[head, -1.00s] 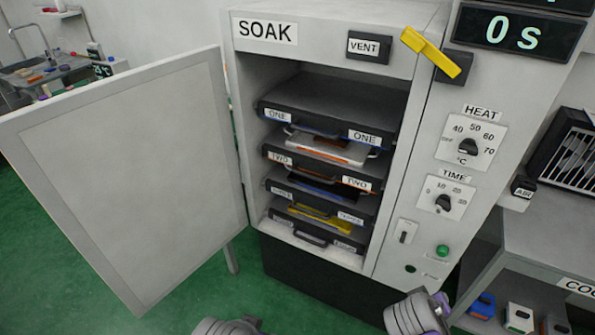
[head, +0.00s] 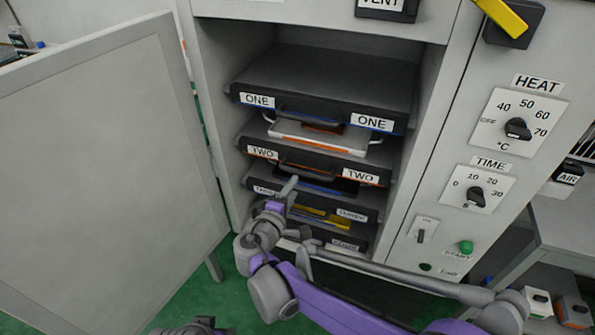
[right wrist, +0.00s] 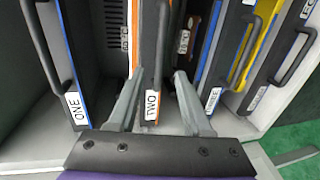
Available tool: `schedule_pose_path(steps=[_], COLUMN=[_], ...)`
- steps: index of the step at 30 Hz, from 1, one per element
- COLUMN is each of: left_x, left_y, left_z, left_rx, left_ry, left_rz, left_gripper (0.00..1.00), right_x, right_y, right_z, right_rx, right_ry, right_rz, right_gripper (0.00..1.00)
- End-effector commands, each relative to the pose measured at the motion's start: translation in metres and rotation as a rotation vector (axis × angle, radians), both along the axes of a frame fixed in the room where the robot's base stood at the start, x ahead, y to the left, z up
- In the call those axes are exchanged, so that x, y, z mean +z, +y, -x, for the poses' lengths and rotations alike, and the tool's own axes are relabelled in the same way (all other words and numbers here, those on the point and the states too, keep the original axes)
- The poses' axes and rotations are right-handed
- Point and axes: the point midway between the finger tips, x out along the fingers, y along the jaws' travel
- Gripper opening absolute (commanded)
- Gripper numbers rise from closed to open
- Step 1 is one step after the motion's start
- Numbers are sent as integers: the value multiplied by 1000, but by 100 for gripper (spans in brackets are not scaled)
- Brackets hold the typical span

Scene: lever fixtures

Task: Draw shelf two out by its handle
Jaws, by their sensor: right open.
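Shelf two (head: 315,163) is a dark tray with an orange edge and TWO labels, inside the open cabinet. Its dark bar handle (head: 308,174) is on the front. My right gripper (head: 290,187) is just in front of and below the handle's left part. In the right wrist view, the right gripper (right wrist: 157,82) is open, with shelf two's TWO label (right wrist: 152,106) and its handle (right wrist: 162,48) between the two fingers in the picture. No grip on the handle shows. My left gripper is out of view; only a grey arm part shows at the bottom edge.
Shelf one (head: 318,112) is above, and shelf three (head: 352,213) with another shelf is below, each with a handle. The cabinet door (head: 95,170) stands open at left. A control panel with HEAT (head: 518,128) and TIME (head: 476,196) dials is at right.

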Motion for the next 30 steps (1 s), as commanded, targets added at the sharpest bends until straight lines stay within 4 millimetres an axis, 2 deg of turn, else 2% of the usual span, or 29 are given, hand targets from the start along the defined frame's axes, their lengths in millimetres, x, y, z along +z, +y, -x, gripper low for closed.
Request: schedule_pose_path(steps=[9, 15, 27, 30], left_x=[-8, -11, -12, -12], left_y=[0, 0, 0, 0], left_z=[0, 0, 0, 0], left_rx=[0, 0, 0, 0], left_ry=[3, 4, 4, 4], left_rz=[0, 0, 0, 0], left_gripper=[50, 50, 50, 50], right_x=[-14, -18, -19, -19], right_y=[-20, -28, -29, -29], right_z=[-57, -80, -87, -86], right_rx=[-4, -3, -2, -2], right_ry=[2, 2, 1, 1], right_rz=[-1, -1, -2, -2], right_gripper=[50, 50, 50, 32])
